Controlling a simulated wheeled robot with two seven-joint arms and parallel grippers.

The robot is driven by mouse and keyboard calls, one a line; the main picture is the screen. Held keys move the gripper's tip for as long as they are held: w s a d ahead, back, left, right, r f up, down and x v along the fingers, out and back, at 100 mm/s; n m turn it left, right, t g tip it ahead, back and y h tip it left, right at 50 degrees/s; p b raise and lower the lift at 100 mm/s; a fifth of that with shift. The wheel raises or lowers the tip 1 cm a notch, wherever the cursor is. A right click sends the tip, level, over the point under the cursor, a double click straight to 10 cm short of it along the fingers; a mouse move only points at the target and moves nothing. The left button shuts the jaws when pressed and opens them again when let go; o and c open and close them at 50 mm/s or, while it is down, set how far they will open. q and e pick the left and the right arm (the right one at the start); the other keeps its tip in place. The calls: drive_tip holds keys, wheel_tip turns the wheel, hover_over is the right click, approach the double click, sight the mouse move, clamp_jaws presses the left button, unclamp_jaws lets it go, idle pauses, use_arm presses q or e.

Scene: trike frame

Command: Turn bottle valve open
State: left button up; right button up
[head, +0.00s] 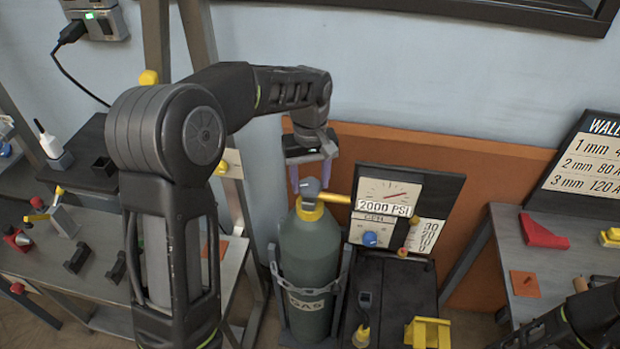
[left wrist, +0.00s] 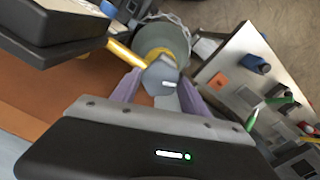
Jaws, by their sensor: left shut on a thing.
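A green-grey gas bottle (head: 309,250) stands upright in a dark rack at the middle of the head view. A grey-blue valve knob (head: 311,187) sits on its top above a yellow collar (head: 309,210). A yellow bar (head: 335,198) runs from the valve toward the gauge panel. My left gripper (head: 312,180) reaches down from above, its purple fingers shut on the valve knob. In the left wrist view the knob (left wrist: 161,77) lies between the fingers, with the bottle (left wrist: 163,38) beyond. Of my right arm only a dark part shows at the lower right; its gripper is out of view.
A panel with a 2000 PSI gauge (head: 388,196) and a blue knob stands right of the bottle. A left bench (head: 40,262) carries several small parts. A right bench (head: 560,262) holds a red wedge (head: 543,232). An orange board stands behind the bottle.

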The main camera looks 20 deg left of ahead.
sight(310, 184)
use_arm(q)
drive_tip(key=n+p, duration=0.1)
drive_tip(key=n, duration=0.5)
drive_tip(key=shift+w+r+n, duration=0.1)
drive_tip(key=shift+n, duration=0.2)
drive_tip(key=n, duration=0.3)
drive_tip(key=shift+p, duration=0.4)
drive_tip(key=shift+n+p, duration=0.45)
drive_tip(key=shift+n, duration=1.35)
drive_tip(key=o, duration=1.4)
drive_tip(key=shift+c, duration=0.2)
drive_tip(key=shift+r+b, duration=0.45)
drive_tip(key=shift+r, duration=3.4)
